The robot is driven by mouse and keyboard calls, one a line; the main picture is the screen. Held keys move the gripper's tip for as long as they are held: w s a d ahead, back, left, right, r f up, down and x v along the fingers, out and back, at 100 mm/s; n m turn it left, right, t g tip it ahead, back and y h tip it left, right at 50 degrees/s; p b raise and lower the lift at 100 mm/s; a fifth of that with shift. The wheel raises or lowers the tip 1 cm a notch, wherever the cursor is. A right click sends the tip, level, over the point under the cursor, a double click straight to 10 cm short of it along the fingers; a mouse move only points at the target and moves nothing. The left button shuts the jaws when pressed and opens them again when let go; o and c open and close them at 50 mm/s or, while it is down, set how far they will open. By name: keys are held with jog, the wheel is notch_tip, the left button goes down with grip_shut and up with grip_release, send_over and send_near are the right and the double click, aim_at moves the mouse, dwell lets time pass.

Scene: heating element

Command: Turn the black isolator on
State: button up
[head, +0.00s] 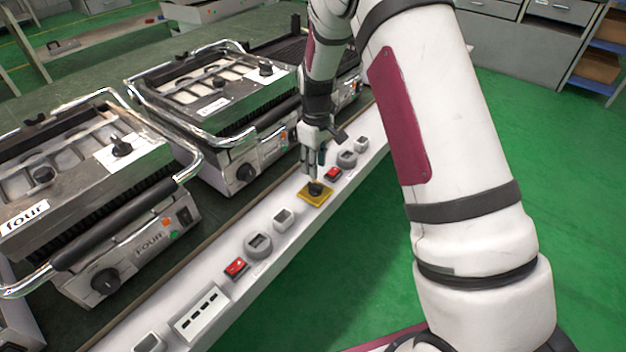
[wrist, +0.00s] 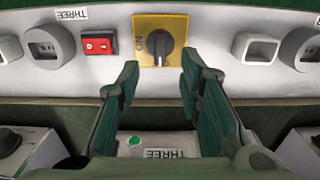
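The black isolator knob (head: 316,188) sits on a yellow square plate (head: 309,199) on the white rail. In the wrist view the knob (wrist: 160,45) is near the top centre on the plate (wrist: 172,22), its grip bar looking roughly upright in the picture. Upside-down lettering like "ON" shows left of it. My gripper (head: 314,174) points down at the knob in the head view. In the wrist view my gripper (wrist: 159,65) is open, one dark green finger on either side below the knob, with a gap between them. Whether a finger touches the knob I cannot tell.
A red switch (wrist: 99,42) and grey sockets (wrist: 50,45) flank the plate along the rail. Contact grills (head: 215,90) stand on the bench behind it, one labelled "FOUR". Green floor (head: 360,260) is open in front of the rail.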

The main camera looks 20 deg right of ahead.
aim_at(315, 184)
notch_tip(315, 184, down, 7)
jog(key=shift+f+b, duration=0.2)
jog(key=shift+b, duration=0.4)
grip_shut()
